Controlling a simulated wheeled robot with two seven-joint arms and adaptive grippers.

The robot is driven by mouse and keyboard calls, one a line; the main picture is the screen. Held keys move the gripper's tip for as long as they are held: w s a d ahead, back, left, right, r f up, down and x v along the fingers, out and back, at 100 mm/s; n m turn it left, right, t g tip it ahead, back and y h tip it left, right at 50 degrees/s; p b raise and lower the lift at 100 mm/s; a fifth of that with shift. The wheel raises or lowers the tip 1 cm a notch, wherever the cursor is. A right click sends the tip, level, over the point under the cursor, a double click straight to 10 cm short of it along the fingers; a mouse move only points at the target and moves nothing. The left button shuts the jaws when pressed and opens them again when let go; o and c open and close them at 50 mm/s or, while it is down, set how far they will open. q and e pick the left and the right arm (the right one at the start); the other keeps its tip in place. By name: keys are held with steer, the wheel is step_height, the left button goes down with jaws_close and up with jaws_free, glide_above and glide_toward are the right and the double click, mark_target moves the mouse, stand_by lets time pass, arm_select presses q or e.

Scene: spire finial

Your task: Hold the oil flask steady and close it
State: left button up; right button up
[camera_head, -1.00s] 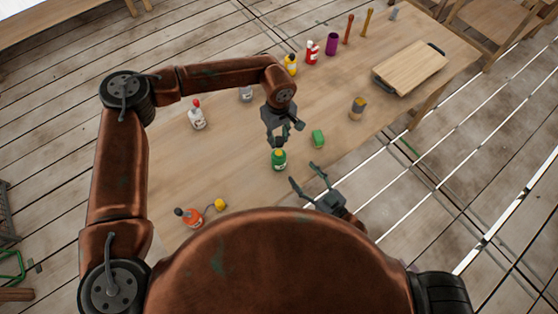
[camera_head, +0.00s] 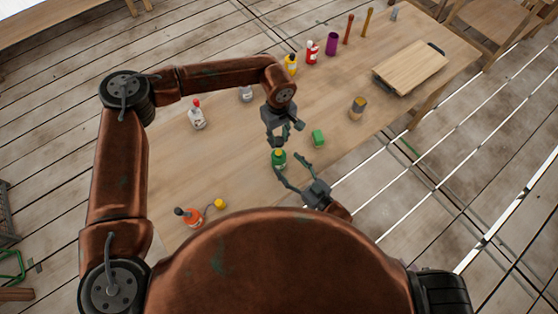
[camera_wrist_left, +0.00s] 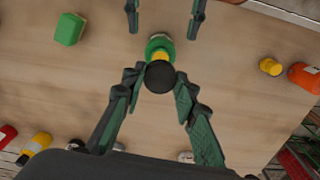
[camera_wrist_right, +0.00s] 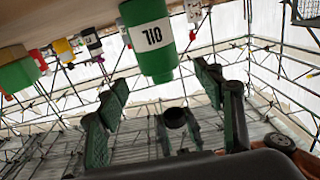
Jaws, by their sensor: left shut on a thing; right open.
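The green oil flask (camera_head: 279,160) stands upright on the table and shows a yellow top (camera_wrist_left: 160,57) in the left wrist view. In the right wrist view it appears upside down with its label (camera_wrist_right: 152,37). My left gripper (camera_head: 278,142) is shut on a dark round cap (camera_wrist_left: 160,77) above the flask. In the right wrist view a gap shows between the cap (camera_wrist_right: 175,117) and the flask. My right gripper (camera_head: 289,166) is open. Its fingers point at the flask from the near side, with the flask just beyond the tips and between their lines, apart from them.
A green block (camera_head: 318,138) lies right of the flask. An orange bottle (camera_head: 192,217) and a yellow cap (camera_head: 220,203) are at the near left.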

mark_target(284, 160)
steer(key=x, duration=0.6)
steer(key=shift+c, duration=0.5)
jaws_close()
stand_by(0.3)
